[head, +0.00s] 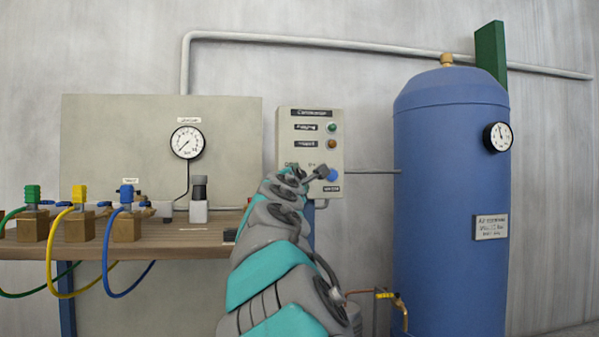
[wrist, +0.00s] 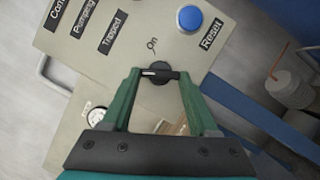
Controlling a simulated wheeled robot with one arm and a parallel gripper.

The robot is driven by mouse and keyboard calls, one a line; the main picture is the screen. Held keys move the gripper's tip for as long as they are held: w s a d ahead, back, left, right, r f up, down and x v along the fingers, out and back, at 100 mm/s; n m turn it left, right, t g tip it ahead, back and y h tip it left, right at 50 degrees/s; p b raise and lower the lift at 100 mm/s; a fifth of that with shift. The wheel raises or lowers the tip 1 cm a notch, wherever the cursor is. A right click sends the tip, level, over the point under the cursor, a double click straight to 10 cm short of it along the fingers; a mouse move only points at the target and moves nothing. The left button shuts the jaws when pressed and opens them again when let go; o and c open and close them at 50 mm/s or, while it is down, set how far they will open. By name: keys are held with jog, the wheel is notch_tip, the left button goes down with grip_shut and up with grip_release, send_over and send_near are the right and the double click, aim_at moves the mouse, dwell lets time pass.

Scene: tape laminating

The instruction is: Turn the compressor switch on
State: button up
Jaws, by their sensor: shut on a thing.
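The compressor control panel (head: 310,125) is a beige box on the wall with labels, lamps and a blue Reset button (head: 333,175); the button also shows in the wrist view (wrist: 189,18). The compressor switch (wrist: 160,73) is a black rotary knob with a bar handle and a white mark, lying about level across the wrist view. The "On" label is just above it there. My gripper (wrist: 160,79) has its green fingers at both ends of the bar, shut on it. In the head view my arm hides the switch.
A blue tank (head: 450,190) with a gauge (head: 498,137) stands right of the panel. A wooden bench (head: 180,236) at left carries valves with green, yellow and blue hoses. A gauge (head: 187,142) hangs on the board behind the bench. A pipe (head: 300,39) runs along the wall.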

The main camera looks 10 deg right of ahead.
jog(key=m+p, duration=0.1)
jog(key=m, duration=0.1)
jog(key=m+g+p, duration=0.1)
jog(key=m, duration=0.1)
jog(key=m+g+p, duration=0.1)
jog(key=m+p, duration=0.1)
jog(key=shift+r, duration=0.4)
jog(key=m+g+y+p, duration=0.1)
jog(key=m, duration=0.2)
jog(key=shift+r+p, duration=0.1)
jog(key=shift+p, duration=0.25)
jog(key=shift+d+m+g+y+p, duration=0.15)
jog(key=shift+m+g+y+p, duration=0.45)
jog(key=shift+m, duration=1.1)
jog(key=shift+y, duration=0.3)
jog(key=o, duration=1.4)
jog(key=shift+r, duration=0.1)
jog(key=v, duration=0.7)
jog(key=shift+s+r, duration=0.15)
jog(key=shift+s, duration=0.2)
